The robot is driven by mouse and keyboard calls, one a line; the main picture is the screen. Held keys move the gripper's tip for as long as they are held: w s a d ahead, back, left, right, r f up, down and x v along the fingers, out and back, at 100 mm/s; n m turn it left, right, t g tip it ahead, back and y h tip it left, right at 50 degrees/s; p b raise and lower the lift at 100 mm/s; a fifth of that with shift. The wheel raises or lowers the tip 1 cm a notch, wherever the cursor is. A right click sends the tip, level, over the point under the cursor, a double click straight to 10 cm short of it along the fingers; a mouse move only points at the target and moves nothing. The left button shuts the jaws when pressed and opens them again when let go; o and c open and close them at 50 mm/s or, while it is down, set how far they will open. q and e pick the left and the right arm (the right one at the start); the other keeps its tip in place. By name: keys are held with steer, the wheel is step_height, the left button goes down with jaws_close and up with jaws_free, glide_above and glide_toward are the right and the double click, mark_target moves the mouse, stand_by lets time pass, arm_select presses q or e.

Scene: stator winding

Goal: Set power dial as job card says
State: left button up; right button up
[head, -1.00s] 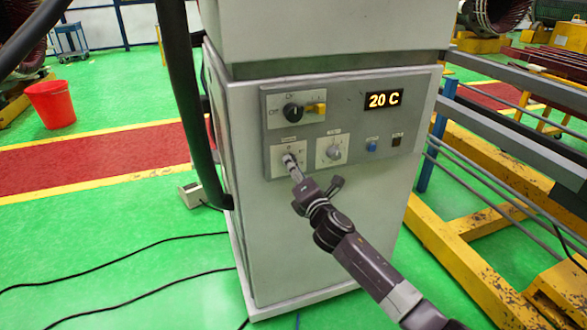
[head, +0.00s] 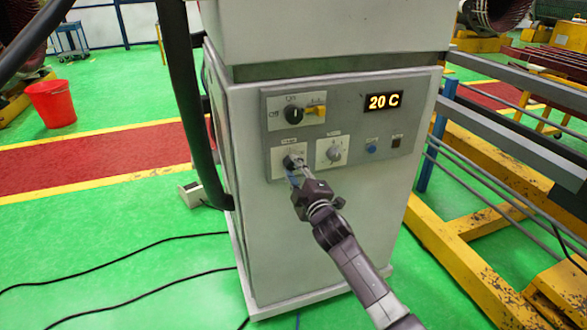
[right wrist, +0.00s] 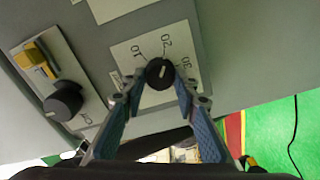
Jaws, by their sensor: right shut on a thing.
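The power dial (right wrist: 160,72) is a small dark round knob on a white plate marked 10, 20 and 30 in the right wrist view. It has a pale pointer line. In the head view it is the lower left knob (head: 289,161) on the grey cabinet panel, partly covered by my right gripper (head: 296,166). That gripper's blue-padded fingers (right wrist: 160,88) are shut on the dial, one on each side. The amber display (head: 383,101) reads 20 C. I see no job card. My left gripper is not in view.
A black rotary switch (head: 293,114) and yellow block (head: 316,111) sit above the dial. A second knob (head: 333,153) is close on its right, then a blue button (head: 371,148). A thick black tube (head: 180,90) runs down the cabinet's left side. Yellow framework (head: 480,265) stands right.

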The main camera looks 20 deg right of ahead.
steer(key=m+p, duration=0.1)
steer(key=m, duration=0.4)
steer(key=shift+m, duration=0.3)
steer(key=m+p, duration=0.1)
steer(key=m, duration=0.4)
steer(key=shift+d+f, duration=0.1)
steer(key=shift+m, duration=0.3)
steer(key=o, duration=1.1)
steer(key=shift+o, duration=0.2)
steer(key=s, duration=1.2)
steer(key=shift+d, duration=0.2)
